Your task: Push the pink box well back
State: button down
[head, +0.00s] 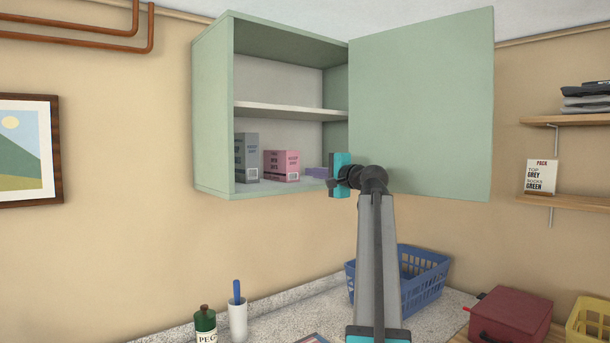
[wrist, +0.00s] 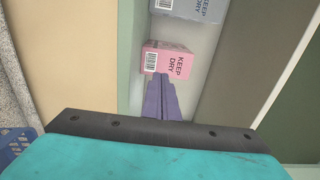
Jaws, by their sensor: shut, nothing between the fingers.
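The pink box (head: 281,166) stands upright on the bottom shelf of the open green cabinet (head: 212,110), right of a grey box (head: 246,158). My gripper (head: 308,172) reaches in from the right, its purple fingers shut and empty at the height of the box's lower part. In the head view a small gap shows between the fingertips and the box. In the wrist view the fingertips (wrist: 160,78) lie at the near edge of the pink box (wrist: 168,60); I cannot tell whether they touch. The grey box (wrist: 190,8) is beyond it.
The cabinet door (head: 425,105) stands open on the right, close behind my arm. A middle shelf (head: 285,111) is above the boxes and looks empty.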

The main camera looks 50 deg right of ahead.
jog(key=s+a+b, duration=0.1)
jog(key=s, duration=0.6)
jog(key=shift+s+b, duration=0.15)
jog(key=shift+b, duration=0.15)
jog(key=shift+f, duration=0.15)
